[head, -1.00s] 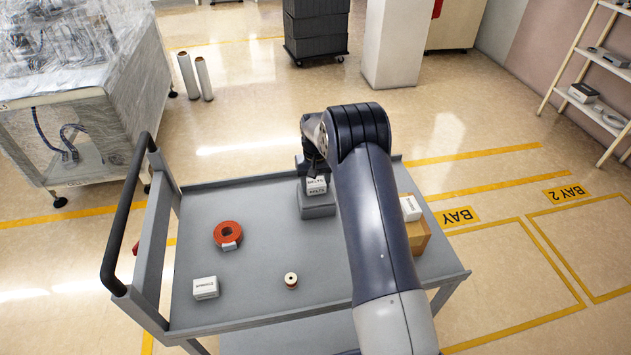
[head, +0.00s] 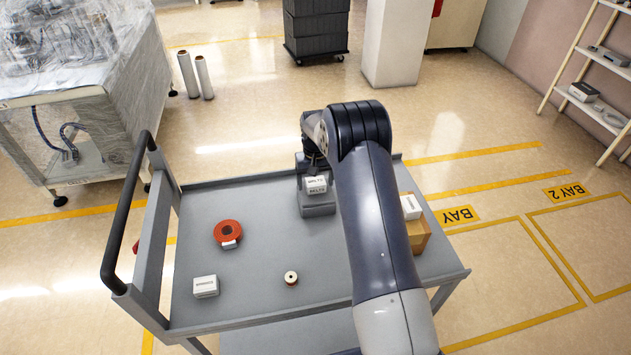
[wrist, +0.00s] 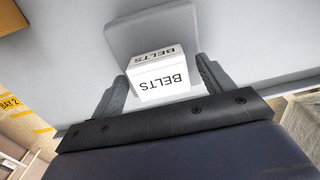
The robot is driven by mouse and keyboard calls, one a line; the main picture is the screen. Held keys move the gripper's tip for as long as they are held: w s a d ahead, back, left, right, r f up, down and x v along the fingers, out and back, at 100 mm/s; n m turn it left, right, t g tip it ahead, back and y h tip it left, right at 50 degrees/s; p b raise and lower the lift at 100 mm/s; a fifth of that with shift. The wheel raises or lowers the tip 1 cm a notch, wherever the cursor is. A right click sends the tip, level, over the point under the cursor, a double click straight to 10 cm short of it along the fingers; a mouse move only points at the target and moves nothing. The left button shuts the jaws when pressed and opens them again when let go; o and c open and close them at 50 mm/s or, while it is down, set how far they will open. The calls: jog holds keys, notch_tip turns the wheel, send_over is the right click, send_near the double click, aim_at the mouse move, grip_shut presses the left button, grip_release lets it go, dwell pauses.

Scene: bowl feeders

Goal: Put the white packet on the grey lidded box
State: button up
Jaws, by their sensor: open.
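The white packet (head: 316,184), labelled BELTS, rests on top of the grey lidded box (head: 318,209) at the far middle of the cart top. My gripper (head: 315,165) is right above and behind the packet in the head view, partly hidden by my arm. In the wrist view the packet (wrist: 160,80) sits between the two open fingers (wrist: 160,88), one on each side. The grey lid (wrist: 150,30) shows beyond it. Whether a finger touches the packet is hard to tell.
On the grey cart top (head: 255,265) are a red ring-shaped roll (head: 226,232), a small spool (head: 291,278) and another white packet (head: 205,287). A cardboard box (head: 418,238) with a white packet (head: 411,206) on it stands at the right. A black handle (head: 125,220) rises at the left.

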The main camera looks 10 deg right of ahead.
aim_at(316, 181)
notch_tip(316, 181, up, 12)
jog(key=b, duration=0.1)
jog(key=shift+f, duration=0.15)
